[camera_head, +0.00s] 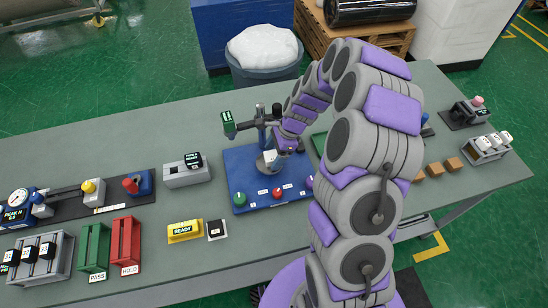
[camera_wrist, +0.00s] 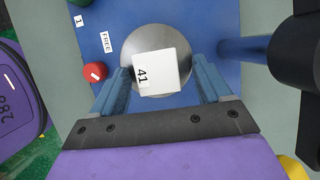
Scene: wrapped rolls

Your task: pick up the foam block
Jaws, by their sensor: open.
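The white foam block (camera_wrist: 161,71), printed with what reads as 41, sits on a round metal plate (camera_wrist: 130,46) in the wrist view. In the head view, the block (camera_head: 270,155) shows small and pale on the blue base (camera_head: 240,172), partly covered by my arm's end. My gripper (camera_wrist: 160,76) is open, its two blue fingers on the left and right of the block. A narrow gap shows between each finger and the block. Whether the fingertips are down at block height is hard to tell. My gripper also shows above the plate in the head view (camera_head: 279,158).
A dark post (camera_wrist: 285,55) stands close on the right in the wrist view. A red knob (camera_wrist: 95,72) is at the left. In the head view, a yellow READY box (camera_head: 184,231), green and red trays, and gauges stand left. Several brown blocks (camera_head: 435,169) lie right.

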